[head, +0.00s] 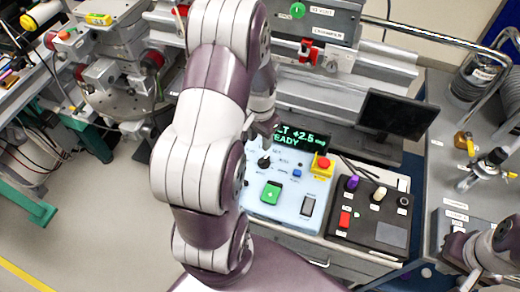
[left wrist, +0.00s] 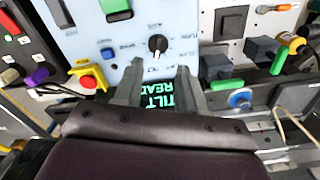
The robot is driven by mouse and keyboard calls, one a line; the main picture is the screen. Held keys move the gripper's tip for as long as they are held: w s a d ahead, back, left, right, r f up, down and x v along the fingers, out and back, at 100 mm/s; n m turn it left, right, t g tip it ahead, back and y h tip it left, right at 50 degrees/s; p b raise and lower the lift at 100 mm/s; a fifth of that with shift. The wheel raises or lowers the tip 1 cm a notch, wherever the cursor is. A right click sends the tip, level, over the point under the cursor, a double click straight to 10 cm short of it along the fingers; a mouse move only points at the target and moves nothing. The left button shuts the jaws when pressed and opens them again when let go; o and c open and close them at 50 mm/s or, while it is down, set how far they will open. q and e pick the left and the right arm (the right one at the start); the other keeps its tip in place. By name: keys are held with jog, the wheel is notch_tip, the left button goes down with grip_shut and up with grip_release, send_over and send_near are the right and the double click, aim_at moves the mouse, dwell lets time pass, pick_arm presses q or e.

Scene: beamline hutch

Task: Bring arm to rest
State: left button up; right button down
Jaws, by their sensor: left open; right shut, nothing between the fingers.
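My left arm (head: 205,130) reaches up through the middle of the head view and bends over at the top. Its gripper (head: 265,138) points down just above the light-blue control box (head: 262,212), near the green-lettered display (head: 306,138). In the left wrist view the two grey fingers (left wrist: 158,82) are apart with nothing between them, over the box's face by the black knob (left wrist: 158,44). Whether they touch the box I cannot tell. My right arm (head: 490,248) shows at the lower right edge, its gripper (head: 470,277) shut and partly cut off.
A black button box (head: 372,238) stands right of the control box, with a dark monitor (head: 398,120) behind. A grey cart (head: 440,150) with a metal rail and valves is at right. Beamline equipment (head: 120,85) stands at left. Open floor (head: 100,235) lies lower left.

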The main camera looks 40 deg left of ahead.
pick_arm(q)
jog(key=shift+r, duration=0.45)
